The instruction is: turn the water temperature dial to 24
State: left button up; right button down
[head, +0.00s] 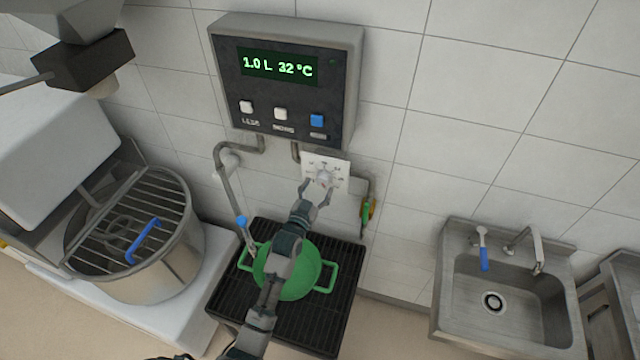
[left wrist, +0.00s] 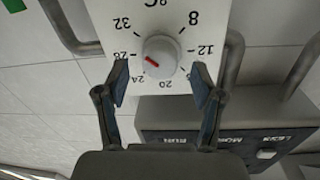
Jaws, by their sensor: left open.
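The water temperature dial is a pale round knob (left wrist: 160,57) with a red mark, on a white numbered plate (head: 338,168) below the control box. In the left wrist view, the plate's numbers appear upside down and the red mark lies on the knob's left side, near the 28; its exact reading is unclear. The control box display (head: 278,67) reads 1.0 L and 32 °C. My left gripper (head: 318,192) is open in front of the dial. In the left wrist view its fingers (left wrist: 160,85) stand apart, one on each side of the knob's lower part; contact is not clear.
A green pot (head: 300,275) stands on a black grate (head: 341,313) under my left arm. A blue-handled tap (head: 242,222) hangs at its left. A steel mixing bowl (head: 175,275) is at left, a sink (head: 455,290) at right. Pipes (left wrist: 233,60) flank the plate.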

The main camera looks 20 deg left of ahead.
pick_arm(q)
jog(key=shift+w, duration=1.15)
jog(key=shift+d, duration=0.1)
jog(key=c, duration=1.1)
jog(key=shift+c, duration=0.2)
